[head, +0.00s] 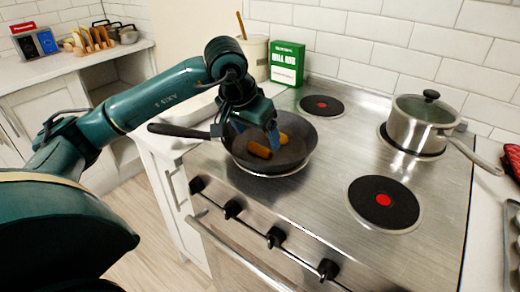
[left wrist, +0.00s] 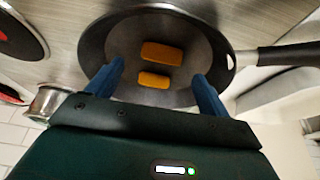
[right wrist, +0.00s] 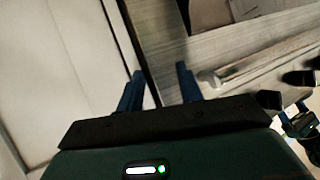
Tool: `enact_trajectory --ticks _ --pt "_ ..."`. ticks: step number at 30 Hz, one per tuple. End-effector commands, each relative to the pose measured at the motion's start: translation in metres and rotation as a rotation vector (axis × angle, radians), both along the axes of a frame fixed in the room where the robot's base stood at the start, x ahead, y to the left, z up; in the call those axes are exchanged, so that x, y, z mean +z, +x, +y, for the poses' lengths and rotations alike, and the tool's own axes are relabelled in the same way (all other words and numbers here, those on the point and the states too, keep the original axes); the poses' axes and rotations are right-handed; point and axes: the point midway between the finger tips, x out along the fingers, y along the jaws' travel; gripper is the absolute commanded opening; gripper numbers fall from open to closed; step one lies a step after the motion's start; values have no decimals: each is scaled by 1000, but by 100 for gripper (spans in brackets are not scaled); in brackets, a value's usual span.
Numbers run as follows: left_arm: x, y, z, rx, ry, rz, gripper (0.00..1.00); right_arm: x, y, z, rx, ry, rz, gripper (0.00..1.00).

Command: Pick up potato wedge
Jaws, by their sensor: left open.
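Two orange-brown potato wedges lie in a dark frying pan (head: 262,172) on the stove's near-left burner. One wedge (head: 259,149) is nearer and the other (head: 283,138) is farther in the head view. The left wrist view shows a larger wedge (left wrist: 162,53) and a smaller wedge (left wrist: 154,80) side by side in the pan (left wrist: 98,40). My left gripper (head: 256,130) is over the pan, pointing down, with its blue fingers apart on either side of the wedges and nothing between them in its grip. My right gripper (right wrist: 160,72) has its fingers apart and empty, away from the pan.
The pan handle (head: 178,131) points left. A lidded pot (head: 420,125) stands on the back-right burner. A green box (head: 287,63) and a utensil crock (head: 255,57) stand behind the pan. The front-right burner (head: 383,203) is bare.

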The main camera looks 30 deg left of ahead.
Motion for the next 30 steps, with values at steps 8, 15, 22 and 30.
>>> enact_trajectory --ticks 8,15,22,30 --pt "-35 12 0 0 -1 2 80 2 1 -1 1 -7 -2 36" --pt "-38 13 0 -1 0 1 80 2 1 -1 1 -8 -2 36" --pt "-37 13 0 0 -1 1 64 1 1 -1 1 -10 -2 36" --pt "-37 13 0 0 0 0 42 1 1 -1 1 -10 -2 36"
